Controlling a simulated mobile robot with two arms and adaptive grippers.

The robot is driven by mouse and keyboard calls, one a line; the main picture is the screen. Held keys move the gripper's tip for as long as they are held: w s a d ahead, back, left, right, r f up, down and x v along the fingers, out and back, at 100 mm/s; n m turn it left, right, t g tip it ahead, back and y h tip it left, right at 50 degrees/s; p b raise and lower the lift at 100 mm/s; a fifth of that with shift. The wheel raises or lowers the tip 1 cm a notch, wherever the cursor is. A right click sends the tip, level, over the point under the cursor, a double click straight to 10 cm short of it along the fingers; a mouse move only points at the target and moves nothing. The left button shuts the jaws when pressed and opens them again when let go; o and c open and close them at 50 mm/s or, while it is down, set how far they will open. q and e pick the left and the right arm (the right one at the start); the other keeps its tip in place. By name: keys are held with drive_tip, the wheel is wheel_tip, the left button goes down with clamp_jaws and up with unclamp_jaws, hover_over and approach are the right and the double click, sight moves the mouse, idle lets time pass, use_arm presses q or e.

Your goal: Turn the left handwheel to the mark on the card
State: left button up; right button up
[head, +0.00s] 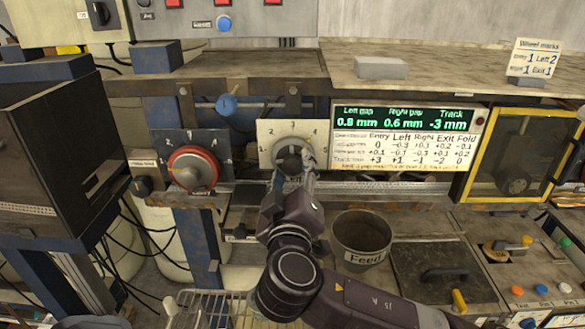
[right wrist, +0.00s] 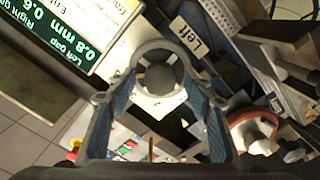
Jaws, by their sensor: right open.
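The left handwheel (head: 290,141) is a grey ring with a dark hub on a cream dial plate (head: 265,133) printed with numbers. The right wrist view shows its dark hub (right wrist: 158,79) beside a "Left" label (right wrist: 187,35). My right gripper (head: 292,170) is open at the wheel, with its fingers on either side of the hub. I cannot tell whether they touch the rim. The gripper (right wrist: 160,83) hides part of the wheel and its pointer. The card (head: 537,58) is headed "Wheel marks" and reads "Left 2". My left gripper is not in view.
A red handwheel (head: 193,168) is on a dark plate to the left. A display (head: 404,118) reads left gap 0.8 mm, right gap 0.6 mm, track -3 mm. A "Feed" bin (head: 361,240) stands below right. A yellow-framed window (head: 515,155) is further right.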

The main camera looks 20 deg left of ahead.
drive_tip(key=shift+f, duration=0.1)
drive_tip(key=c, duration=1.1)
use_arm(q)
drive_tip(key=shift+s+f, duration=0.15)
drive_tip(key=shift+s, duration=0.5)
use_arm(e)
drive_tip(key=shift+c, duration=0.2)
